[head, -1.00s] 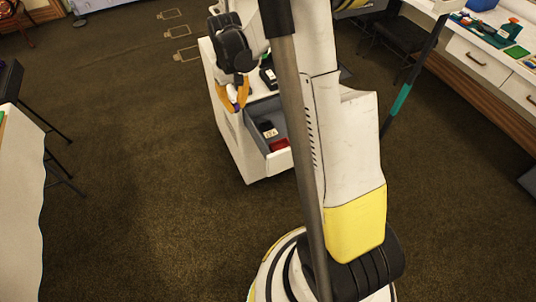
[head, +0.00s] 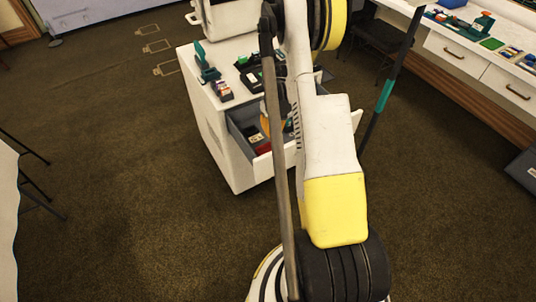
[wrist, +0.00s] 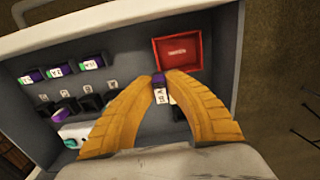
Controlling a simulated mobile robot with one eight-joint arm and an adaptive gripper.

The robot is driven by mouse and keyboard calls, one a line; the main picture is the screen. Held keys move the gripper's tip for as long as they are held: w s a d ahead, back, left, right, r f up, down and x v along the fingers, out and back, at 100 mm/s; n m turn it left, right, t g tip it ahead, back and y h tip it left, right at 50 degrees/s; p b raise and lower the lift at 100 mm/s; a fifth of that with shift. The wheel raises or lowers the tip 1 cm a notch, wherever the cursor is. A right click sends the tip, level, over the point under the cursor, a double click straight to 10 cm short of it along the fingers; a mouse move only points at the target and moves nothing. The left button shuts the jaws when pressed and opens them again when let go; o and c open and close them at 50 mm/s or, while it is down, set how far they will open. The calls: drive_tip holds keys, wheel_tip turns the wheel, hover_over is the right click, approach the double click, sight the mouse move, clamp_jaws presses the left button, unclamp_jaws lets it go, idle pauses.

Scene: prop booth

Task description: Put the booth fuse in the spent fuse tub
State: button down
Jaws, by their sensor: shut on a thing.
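The red square spent fuse tub (wrist: 178,50) lies just above and right of the fingertips in the wrist view, with a small pale label inside. I cannot tell the fuse's height over the drawer floor. In the head view the tub (head: 263,148) shows in the drawer, and my arm mostly hides the gripper.
The open grey drawer (wrist: 140,62) has raised walls. At its left are several purple, white and green fuses (wrist: 57,69) and dark labelled holders (wrist: 90,103). The white cabinet (head: 226,150) carries tools on top. Carpet lies clear at its left.

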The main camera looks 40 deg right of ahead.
sight(268, 150)
drive_tip(key=a+f, duration=0.1)
drive_tip(key=s+a+b, duration=0.1)
drive_tip(key=a+f, duration=0.1)
drive_tip(key=a, duration=0.1)
drive_tip(key=shift+s+f, duration=0.15)
drive_tip(key=shift+f, duration=0.2)
wheel_tip(268, 150, down, 4)
drive_tip(key=shift+b, duration=1.25)
drive_tip(key=shift+r, duration=0.15)
drive_tip(key=c, duration=1.9)
unclamp_jaws()
drive_tip(key=shift+f, duration=0.25)
drive_tip(key=shift+o, duration=0.7)
drive_tip(key=shift+r, duration=0.15)
